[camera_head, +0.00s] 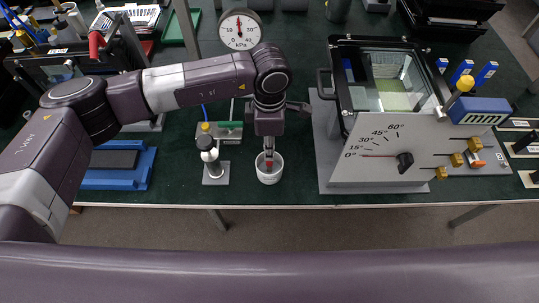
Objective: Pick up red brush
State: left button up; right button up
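My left gripper (268,152) points down over a small white cup (270,177) near the table's front edge. A small red part (269,164) shows at the cup's mouth, right below the fingers. It may be the red brush, but the gripper covers most of it. The fingers look close together, but I cannot tell whether they are shut on it. My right gripper is not in view.
A grey housing with an angle dial (375,162) stands close on the right. A black-and-white post on a grey base (214,172) stands just left of the cup. A blue tray (117,183) lies further left. A round pressure gauge (240,29) is behind.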

pick_arm(q)
notch_tip(320, 180, down, 2)
jog(key=shift+s+p, duration=0.15)
jog(key=shift+p, duration=0.2)
notch_tip(320, 180, down, 3)
jog(key=shift+f+p, duration=0.2)
jog(key=shift+p, duration=0.25)
jog(key=shift+f, duration=0.2)
jog(key=c, duration=0.4)
grip_shut()
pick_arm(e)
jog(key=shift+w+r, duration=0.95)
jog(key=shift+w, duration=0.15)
